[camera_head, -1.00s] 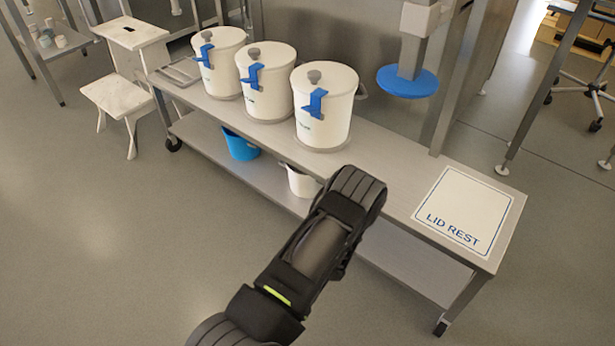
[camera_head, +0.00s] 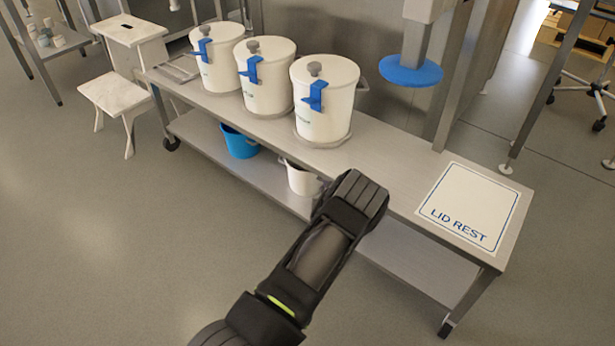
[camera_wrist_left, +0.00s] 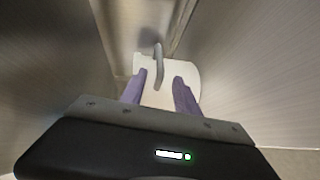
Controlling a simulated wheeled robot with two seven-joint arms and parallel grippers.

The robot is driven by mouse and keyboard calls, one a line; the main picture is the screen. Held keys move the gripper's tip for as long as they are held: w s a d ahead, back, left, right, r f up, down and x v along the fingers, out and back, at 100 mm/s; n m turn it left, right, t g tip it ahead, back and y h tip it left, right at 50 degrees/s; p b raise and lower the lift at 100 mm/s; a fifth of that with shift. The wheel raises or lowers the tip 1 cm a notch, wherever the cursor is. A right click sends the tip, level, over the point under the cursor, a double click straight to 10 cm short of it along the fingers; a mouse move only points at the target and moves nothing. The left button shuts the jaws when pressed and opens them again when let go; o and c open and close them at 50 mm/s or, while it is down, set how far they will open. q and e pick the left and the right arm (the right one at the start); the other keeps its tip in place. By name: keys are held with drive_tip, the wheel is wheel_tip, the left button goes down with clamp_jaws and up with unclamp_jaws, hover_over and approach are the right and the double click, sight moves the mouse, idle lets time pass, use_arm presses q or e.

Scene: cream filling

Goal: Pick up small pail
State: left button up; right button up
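A small white pail (camera_head: 302,179) stands on the lower shelf of the steel table, partly hidden by my left forearm. In the left wrist view the white pail (camera_wrist_left: 160,95) lies straight ahead, with a grey curved handle (camera_wrist_left: 158,60) at its far side. My left gripper (camera_wrist_left: 160,82) is open, its two purple fingers apart with the pail showing between and beyond them. I cannot tell whether the fingers touch the pail. The left fingers are hidden in the head view. A blue pail (camera_head: 239,143) stands on the shelf to the left. My right gripper is not in view.
The steel table (camera_head: 390,160) carries three white lidded drums with blue clips and a LID REST mat (camera_head: 470,200). The tabletop edge is above the pail. A blue disc (camera_head: 411,71) hangs over the table. White step stools (camera_head: 122,95) stand at left.

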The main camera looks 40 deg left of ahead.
use_arm(q)
drive_tip(key=shift+w+a, duration=0.1)
drive_tip(key=shift+w, duration=0.05)
drive_tip(key=shift+c, duration=0.4)
clamp_jaws()
idle(1.3)
